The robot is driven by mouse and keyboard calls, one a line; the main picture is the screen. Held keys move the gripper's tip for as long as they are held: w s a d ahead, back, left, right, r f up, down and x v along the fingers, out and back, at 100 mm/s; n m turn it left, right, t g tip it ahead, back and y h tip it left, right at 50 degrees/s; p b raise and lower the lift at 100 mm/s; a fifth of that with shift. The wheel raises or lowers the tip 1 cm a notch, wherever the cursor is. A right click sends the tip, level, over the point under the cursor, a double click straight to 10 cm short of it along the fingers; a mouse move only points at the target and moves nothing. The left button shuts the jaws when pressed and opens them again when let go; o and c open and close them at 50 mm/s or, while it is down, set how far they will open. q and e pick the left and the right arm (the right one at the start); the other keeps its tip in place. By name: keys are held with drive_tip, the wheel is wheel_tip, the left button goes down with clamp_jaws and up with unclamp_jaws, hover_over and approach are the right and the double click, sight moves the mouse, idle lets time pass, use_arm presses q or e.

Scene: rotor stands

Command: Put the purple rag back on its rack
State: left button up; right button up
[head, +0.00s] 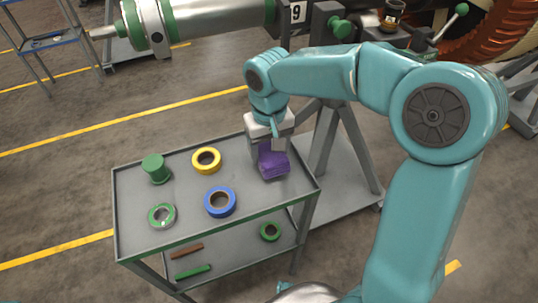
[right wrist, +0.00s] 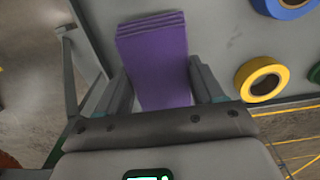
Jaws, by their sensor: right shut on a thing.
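The purple rag (head: 273,165) is a folded stack of cloth at the back right corner of the grey cart's top tray (head: 185,228). My right gripper (head: 270,145) reaches down over it from above and is shut on it. In the right wrist view the rag (right wrist: 155,55) sits between the two fingers of the right gripper (right wrist: 160,88). Whether the rag touches the tray is hard to tell. I cannot make out which thing is its rack. My left gripper is not in view.
On the tray stand a green cylinder (head: 156,168), a yellow tape roll (head: 206,160), a blue roll (head: 220,202) and a green-edged roll (head: 162,216). A rotor shaft (head: 215,20) on stands lies behind.

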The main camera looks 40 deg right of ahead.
sight(269, 150)
drive_tip(key=shift+f, duration=1)
drive_tip(key=shift+f, duration=0.1)
drive_tip(key=o, duration=1.1)
drive_tip(key=shift+r, duration=0.25)
wheel_tip(269, 150, up, 12)
drive_tip(key=p, duration=0.3)
drive_tip(key=shift+f, duration=0.1)
